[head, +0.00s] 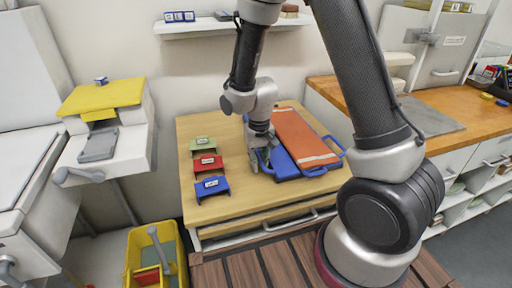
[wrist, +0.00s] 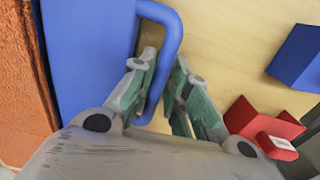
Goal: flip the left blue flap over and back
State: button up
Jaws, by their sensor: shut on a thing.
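The left blue flap (head: 284,165) lies beside an orange panel with pale bands (head: 303,138) on the wooden table. In the wrist view the flap (wrist: 88,50) fills the upper left, with its looped blue handle (wrist: 175,32) on its edge. My gripper (wrist: 166,62) has its fingers on either side of the handle bar and is shut on it. In the head view my gripper (head: 262,160) is at the flap's left edge and hides part of the handle. More blue edging with a handle (head: 335,150) shows right of the orange panel.
Green (head: 203,144), red (head: 207,163) and blue (head: 212,187) holders stand in a row on the table, left of my gripper. The table (head: 240,205) is bare in front of the flap. A yellow bin (head: 135,262) stands on the floor at left.

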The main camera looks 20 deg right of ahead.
jog(key=o, duration=0.3)
jog(key=shift+a, duration=0.1)
jog(key=shift+r, duration=4.05)
